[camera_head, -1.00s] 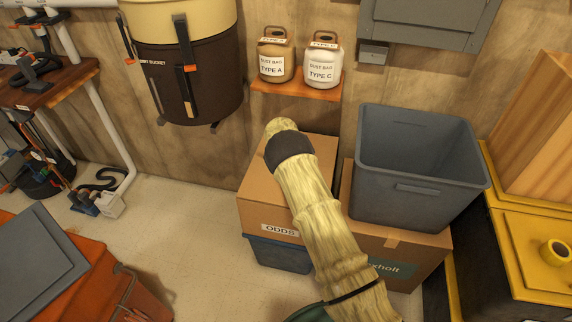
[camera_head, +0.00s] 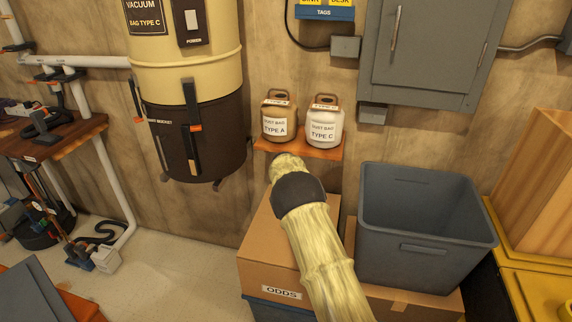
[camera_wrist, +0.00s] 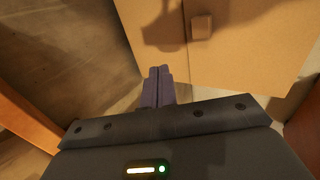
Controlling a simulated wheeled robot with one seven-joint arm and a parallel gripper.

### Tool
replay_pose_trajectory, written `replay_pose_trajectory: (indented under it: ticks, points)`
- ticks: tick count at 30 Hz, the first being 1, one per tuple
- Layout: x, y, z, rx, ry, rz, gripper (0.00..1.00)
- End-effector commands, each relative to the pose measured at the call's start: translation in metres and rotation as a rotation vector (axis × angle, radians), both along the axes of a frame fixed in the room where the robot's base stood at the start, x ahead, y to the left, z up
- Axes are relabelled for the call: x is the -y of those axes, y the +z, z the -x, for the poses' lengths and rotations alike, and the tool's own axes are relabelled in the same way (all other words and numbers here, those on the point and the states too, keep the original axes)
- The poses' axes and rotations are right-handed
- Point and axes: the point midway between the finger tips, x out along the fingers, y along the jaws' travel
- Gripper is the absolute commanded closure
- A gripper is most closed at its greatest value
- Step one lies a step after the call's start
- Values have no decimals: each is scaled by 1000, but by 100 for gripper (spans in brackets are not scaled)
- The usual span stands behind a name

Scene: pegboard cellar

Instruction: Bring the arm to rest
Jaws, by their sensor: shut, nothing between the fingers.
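My arm rises from the bottom of the head view in a pale, wrinkled sleeve with a dark band near its end. Its far end overlaps the front edge of the small wooden shelf (camera_head: 322,152) in the picture; whether they touch I cannot tell. The gripper's fingers are hidden in the head view. In the wrist view my gripper (camera_wrist: 158,72) shows two dark purple fingers pressed together, with nothing between them. Beyond them is a cardboard surface (camera_wrist: 255,50) with a shadow on it.
The shelf holds a tan dust bag jug (camera_head: 279,118) and a white one (camera_head: 325,123). Below are the ODDS cardboard box (camera_head: 262,262) and a grey open bin (camera_head: 425,275). A vacuum canister (camera_head: 195,70) hangs left, a grey wall cabinet (camera_head: 430,50) right.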

Motion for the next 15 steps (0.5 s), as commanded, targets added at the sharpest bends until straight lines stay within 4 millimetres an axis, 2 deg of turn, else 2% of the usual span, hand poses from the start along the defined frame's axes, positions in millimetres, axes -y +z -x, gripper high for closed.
replay_pose_trajectory:
  ticks: [4, 8, 11, 15]
  points:
    - [4, 5, 4, 0, -22, -14, 100]
    - [17, 19, 20, -9, -105, -66, 100]
    - [35, 35, 43, -21, -209, -128, 100]
    - [55, 56, 84, -42, -365, -222, 100]
